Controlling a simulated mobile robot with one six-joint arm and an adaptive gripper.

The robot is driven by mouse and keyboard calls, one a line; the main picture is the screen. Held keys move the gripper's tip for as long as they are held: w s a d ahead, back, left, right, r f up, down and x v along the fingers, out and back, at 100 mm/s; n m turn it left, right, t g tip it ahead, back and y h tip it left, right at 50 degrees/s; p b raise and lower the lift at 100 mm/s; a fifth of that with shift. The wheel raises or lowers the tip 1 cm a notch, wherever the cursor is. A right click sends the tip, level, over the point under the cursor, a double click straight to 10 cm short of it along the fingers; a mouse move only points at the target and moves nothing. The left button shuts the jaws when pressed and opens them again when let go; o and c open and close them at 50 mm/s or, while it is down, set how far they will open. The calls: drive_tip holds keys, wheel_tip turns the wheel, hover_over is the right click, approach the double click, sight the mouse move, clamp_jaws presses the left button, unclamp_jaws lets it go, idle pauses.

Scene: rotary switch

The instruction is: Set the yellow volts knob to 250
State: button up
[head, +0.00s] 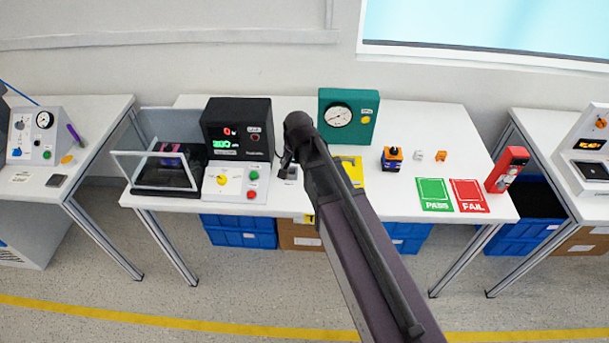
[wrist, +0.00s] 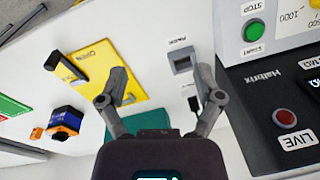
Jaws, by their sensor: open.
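The yellow knob (head: 223,180) sits on the white sloped panel (head: 236,189) in front of a black tester. Its scale is too small to read in the head view. In the wrist view a yellow bit of the knob (wrist: 315,4) shows at the top right corner, beside printed 500 and 1000; most of it is cut off. The knob's exact setting cannot be told. My gripper (head: 288,165) is open and empty, to the right of the panel and apart from the knob. Its spread fingers (wrist: 155,95) show in the wrist view above the white table.
The black tester (head: 238,128) has red and green displays. A clear-walled enclosure (head: 165,170) stands left. A green gauge box (head: 330,105) and yellow plate (head: 357,178) are right. The table's right half has free room.

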drive_tip(key=shift+s+d+f+n, duration=0.15)
drive_tip(key=shift+s+d, duration=0.15)
drive_tip(key=shift+d, duration=0.45)
drive_tip(key=shift+s+d+f+n, duration=0.15)
drive_tip(key=shift+s+d, duration=0.1)
drive_tip(key=shift+d, duration=0.45)
wheel_tip(320, 180, up, 5)
drive_tip(key=n+g+h+p, duration=0.1)
drive_tip(key=n+h+p, duration=0.1)
drive_tip(key=n+p, duration=0.4)
hover_over(221, 178)
drive_tip(key=b, duration=0.2)
drive_tip(key=shift+s+a+f+n, duration=0.1)
drive_tip(key=shift+s+a+n, duration=0.1)
drive_tip(key=shift+a+n, duration=0.2)
drive_tip(key=shift+f, duration=0.2)
drive_tip(key=f+b, duration=0.9)
drive_tip(key=d+f+b, duration=0.1)
drive_tip(key=f+b, duration=0.3)
drive_tip(key=shift+w+f, duration=0.15)
drive_tip(key=shift+f, duration=0.05)
